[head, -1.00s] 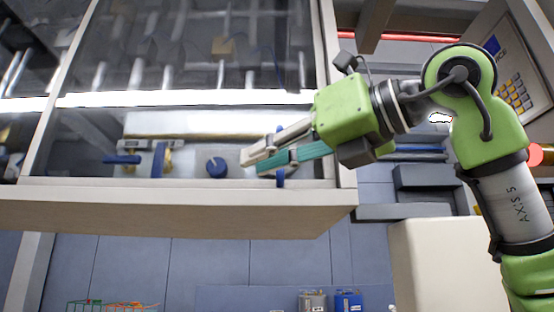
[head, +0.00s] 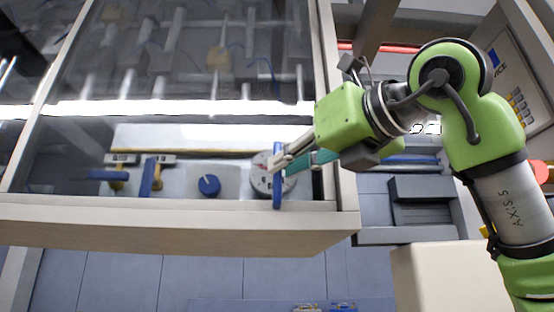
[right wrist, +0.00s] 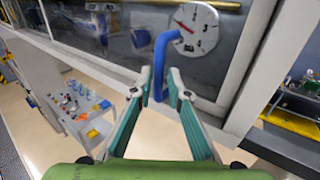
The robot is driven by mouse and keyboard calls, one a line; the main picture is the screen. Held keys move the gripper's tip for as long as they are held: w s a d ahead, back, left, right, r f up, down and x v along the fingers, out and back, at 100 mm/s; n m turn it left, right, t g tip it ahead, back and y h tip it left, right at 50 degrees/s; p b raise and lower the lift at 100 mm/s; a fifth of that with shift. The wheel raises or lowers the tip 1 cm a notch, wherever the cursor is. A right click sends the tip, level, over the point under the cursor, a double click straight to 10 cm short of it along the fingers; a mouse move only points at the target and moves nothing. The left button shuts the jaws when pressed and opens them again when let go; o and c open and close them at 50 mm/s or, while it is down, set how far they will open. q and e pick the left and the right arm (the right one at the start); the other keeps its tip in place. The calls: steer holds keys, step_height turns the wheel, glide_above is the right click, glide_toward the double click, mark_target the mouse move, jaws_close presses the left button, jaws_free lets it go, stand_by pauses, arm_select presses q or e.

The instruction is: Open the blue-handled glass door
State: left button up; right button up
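The glass door (head: 190,75) is shut in its pale frame, and its blue handle (head: 277,190) is a vertical bar near the lower right corner of the pane. In the right wrist view the blue handle (right wrist: 160,68) stands between the fingertips, with space on each side. My right gripper (head: 280,165) is open, and its tips are at the handle in the head view. It also shows in the right wrist view (right wrist: 160,76). Whether a finger touches the handle I cannot tell. My left gripper is not in view.
Behind the glass are a round gauge (right wrist: 192,28), a blue knob (head: 209,185) and blue valve levers (head: 152,177). A keypad panel (head: 515,85) is at the right. A table with small items (right wrist: 82,108) stands low at left in the wrist view.

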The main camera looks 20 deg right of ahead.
mark_target(277, 189)
steer(key=shift+p+x, duration=0.45)
steer(key=shift+x, duration=1.15)
jaws_close()
